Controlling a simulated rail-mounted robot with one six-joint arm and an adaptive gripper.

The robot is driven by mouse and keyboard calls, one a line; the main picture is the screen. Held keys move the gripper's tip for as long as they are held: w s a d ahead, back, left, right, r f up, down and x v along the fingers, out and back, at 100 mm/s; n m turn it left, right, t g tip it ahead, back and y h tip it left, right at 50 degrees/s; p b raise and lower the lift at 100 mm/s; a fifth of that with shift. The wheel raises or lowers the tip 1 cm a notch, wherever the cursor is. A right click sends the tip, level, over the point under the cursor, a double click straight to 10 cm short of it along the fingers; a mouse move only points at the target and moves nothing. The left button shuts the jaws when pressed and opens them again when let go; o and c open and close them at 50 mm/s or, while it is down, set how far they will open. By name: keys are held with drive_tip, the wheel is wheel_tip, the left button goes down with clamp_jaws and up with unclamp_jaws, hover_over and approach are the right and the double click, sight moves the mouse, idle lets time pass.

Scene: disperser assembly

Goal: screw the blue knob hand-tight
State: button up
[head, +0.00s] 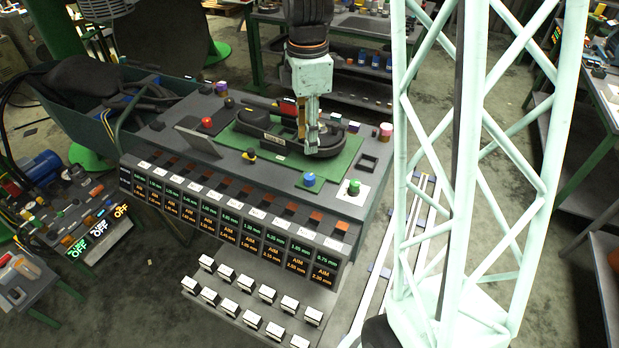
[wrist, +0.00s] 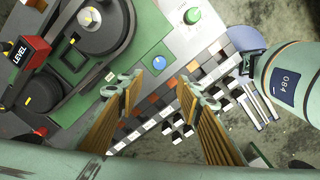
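The blue knob (head: 309,179) sits at the front right corner of the green plate (head: 284,169) on the console. In the wrist view the blue knob (wrist: 159,63) appears just beyond the fingertips, near the middle of the picture. My gripper (head: 308,146) points down over the green plate, behind and above the knob in the head view. In the wrist view my gripper (wrist: 158,88) has its two fingers spread apart with nothing between them. The knob is not touched by the fingers. How far it is screwed in cannot be told.
A dark disperser body (head: 262,131) with a round part lies on the plate beside my gripper. A red LEVEL block (wrist: 25,55) stands at its left in the wrist view. A green knob (head: 354,187) is on a white panel to the right. Rows of switches and displays line the console front.

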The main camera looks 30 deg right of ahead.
sight(309, 176)
drive_tip(key=shift+w+d+f+n, duration=0.1)
drive_tip(key=shift+d+f+n, duration=0.1)
drive_tip(key=shift+f, duration=0.3)
drive_tip(key=shift+d+f+n, duration=0.1)
drive_tip(key=shift+d+f, duration=0.1)
drive_tip(key=shift+f, duration=0.25)
drive_tip(key=shift+f, duration=0.15)
drive_tip(key=shift+f+b, duration=0.55)
drive_tip(key=shift+f, duration=6.15)
drive_tip(key=shift+c, duration=0.7)
drive_tip(key=c, duration=0.7)
